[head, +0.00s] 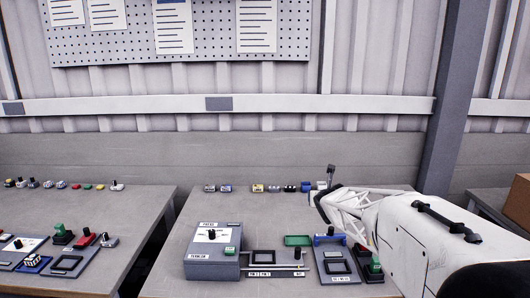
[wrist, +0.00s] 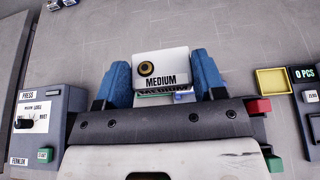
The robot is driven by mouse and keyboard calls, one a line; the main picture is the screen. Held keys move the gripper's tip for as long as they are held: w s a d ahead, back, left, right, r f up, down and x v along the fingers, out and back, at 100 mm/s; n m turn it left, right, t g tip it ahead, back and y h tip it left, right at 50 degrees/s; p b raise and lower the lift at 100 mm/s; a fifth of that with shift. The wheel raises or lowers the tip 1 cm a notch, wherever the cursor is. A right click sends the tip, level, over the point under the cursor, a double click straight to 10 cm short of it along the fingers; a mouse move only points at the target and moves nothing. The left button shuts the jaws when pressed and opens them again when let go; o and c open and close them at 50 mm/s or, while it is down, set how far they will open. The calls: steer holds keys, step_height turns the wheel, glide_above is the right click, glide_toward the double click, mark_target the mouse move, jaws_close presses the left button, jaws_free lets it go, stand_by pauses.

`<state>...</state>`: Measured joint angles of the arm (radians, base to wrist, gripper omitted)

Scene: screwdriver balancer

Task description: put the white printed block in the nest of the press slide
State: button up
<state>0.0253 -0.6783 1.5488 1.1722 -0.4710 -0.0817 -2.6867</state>
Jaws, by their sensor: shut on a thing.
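The white printed block (wrist: 160,68), marked MEDIUM with a dark and yellow ring, is between the two blue fingers of my gripper (wrist: 160,82) in the wrist view. The fingers are shut on its sides. In the head view my gripper (head: 322,205) is at the back of the right bench, and the arm partly hides it. The press (head: 212,252) is a grey box with a black knob and green button. Its slide (head: 264,262) lies to its right, with a dark rectangular frame. My gripper is beyond and right of the slide. The wrist view does not show the nest clearly.
A green tray (head: 298,240) lies behind the slide. A dark fixture (head: 338,266) stands to its right, near my arm. Several small parts (head: 258,188) line the bench's back edge. The wrist view shows a yellow tray (wrist: 271,82) and a 0 PCS display (wrist: 304,74) at right.

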steer(key=shift+w+a+r, duration=0.35)
steer(key=shift+w+r, duration=0.4)
steer(key=shift+w, duration=0.15)
steer(key=shift+w+a+r, duration=0.35)
steer(key=shift+w+r, duration=0.35)
steer(key=shift+w, duration=0.15)
steer(key=shift+s+f, duration=0.1)
stand_by(0.6)
steer(key=shift+s+d+f, duration=0.15)
steer(key=shift+s+f, duration=0.25)
steer(key=shift+f, duration=0.05)
steer(key=s+d+f, duration=0.2)
steer(key=s+f, duration=0.4)
steer(key=s, duration=0.3)
steer(key=s+d+f, duration=0.2)
steer(key=s+f, duration=0.3)
steer(key=s, duration=0.5)
steer(key=s+d+f, duration=0.2)
steer(key=s+f, duration=0.4)
steer(key=s, duration=0.4)
steer(key=shift+s+f, duration=0.2)
steer(key=shift+f, duration=0.15)
steer(key=shift+w+d+f, duration=0.2)
steer(key=shift+w+d, duration=0.05)
steer(key=shift+w, duration=2.1)
steer(key=shift+w+d+f, duration=0.25)
steer(key=shift+w, duration=2.15)
steer(key=shift+w+d+f, duration=0.2)
steer(key=shift+w+d, duration=0.05)
steer(key=shift+w, duration=2.1)
